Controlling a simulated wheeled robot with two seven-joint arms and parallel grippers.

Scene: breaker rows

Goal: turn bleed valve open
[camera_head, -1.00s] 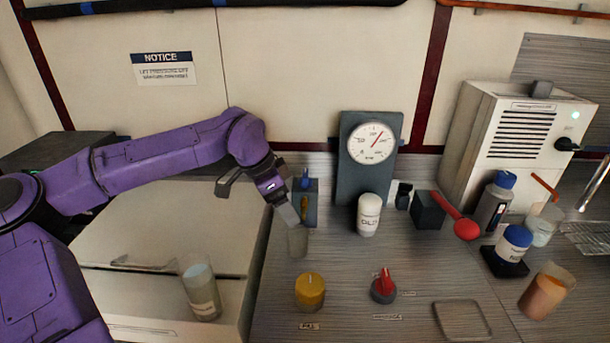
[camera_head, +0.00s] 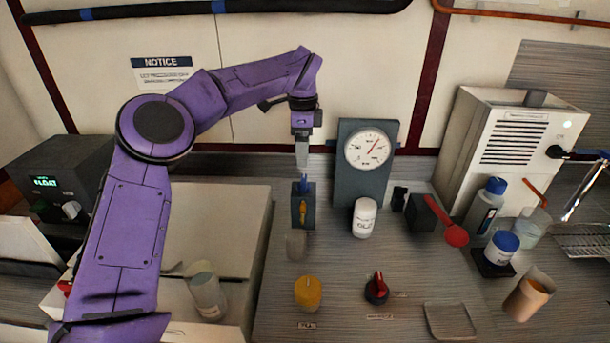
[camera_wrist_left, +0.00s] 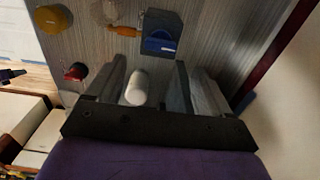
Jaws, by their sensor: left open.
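A small dark block (camera_head: 312,212) stands at the back of the counter, with a blue part (camera_head: 308,187) on top and an orange-yellow lever (camera_head: 303,208) on its front. It also shows in the left wrist view (camera_wrist_left: 174,22). A red knob (camera_head: 376,287) and a yellow knob (camera_head: 308,292) sit nearer the front, with labels too small to read. I cannot tell which is the bleed valve. My left gripper (camera_head: 302,165) is open, pointing down just above or behind the block. In the wrist view its fingers (camera_wrist_left: 150,88) are apart, with nothing visibly gripped.
A gauge panel (camera_head: 349,184) and white bottle (camera_head: 364,219) stand right of the block. A clear cup (camera_head: 296,245) stands in front of it. A red-handled tool (camera_head: 455,235), blue-capped bottles (camera_head: 486,212) and a white machine (camera_head: 470,140) are farther right. The counter between the knobs is clear.

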